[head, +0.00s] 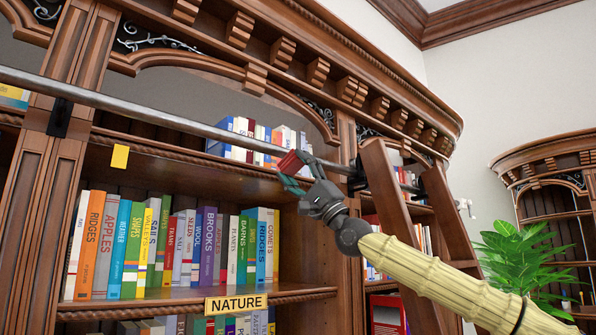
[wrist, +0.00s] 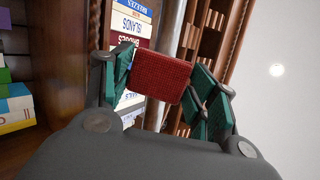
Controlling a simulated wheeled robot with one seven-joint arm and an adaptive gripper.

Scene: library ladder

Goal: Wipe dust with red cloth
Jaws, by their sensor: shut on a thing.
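A small red cloth (head: 290,162) is held in my gripper (head: 298,171), in front of the upper bookshelf in the head view. In the wrist view the red cloth (wrist: 160,78) is a folded, woven block between the two green-padded fingers of my gripper (wrist: 163,92). The fingers are shut on it from both sides. In the head view the cloth is close to the metal ladder rail (head: 215,131); I cannot tell whether they touch. No dust can be made out in either view.
A wooden ladder (head: 386,215) leans just right of my gripper. Books (head: 240,131) stand on the upper shelf behind it, and more books (head: 168,245) fill the shelf below. A "NATURE" label (head: 236,303) and a yellow note (head: 120,156) are on shelf edges. A plant (head: 524,262) stands at right.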

